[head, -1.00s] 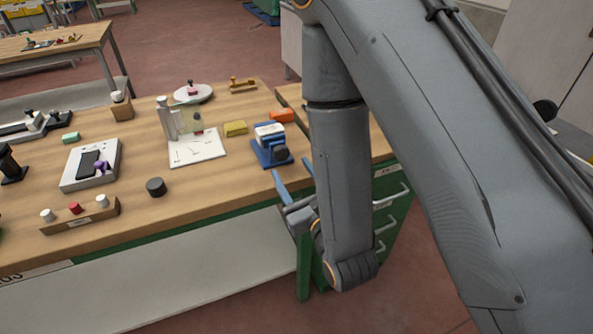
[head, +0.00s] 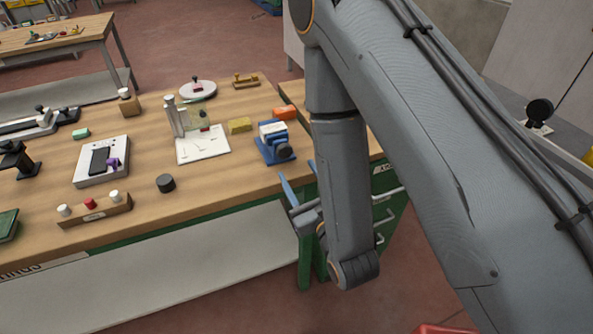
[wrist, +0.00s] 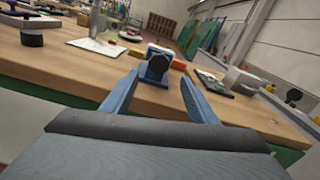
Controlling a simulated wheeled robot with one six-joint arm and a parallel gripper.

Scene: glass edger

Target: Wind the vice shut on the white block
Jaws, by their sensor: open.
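The blue vice (head: 275,146) stands on the wooden bench near its front edge, with a dark round knob (head: 285,151) on the side facing me. The white block (head: 270,128) sits at the top of the vice, between its blue jaws; I cannot tell whether the jaws touch it. The vice also shows in the wrist view (wrist: 155,68), straight ahead between my fingers, its dark knob (wrist: 158,63) facing the camera. My gripper (head: 300,179) is open and empty, in front of the bench edge and short of the knob. Both blue fingers show in the wrist view (wrist: 155,88).
A yellow block (head: 240,125) and an orange block (head: 285,112) lie behind the vice. A black cylinder (head: 166,183) is further left. Green drawers with handles (head: 385,217) are below the bench.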

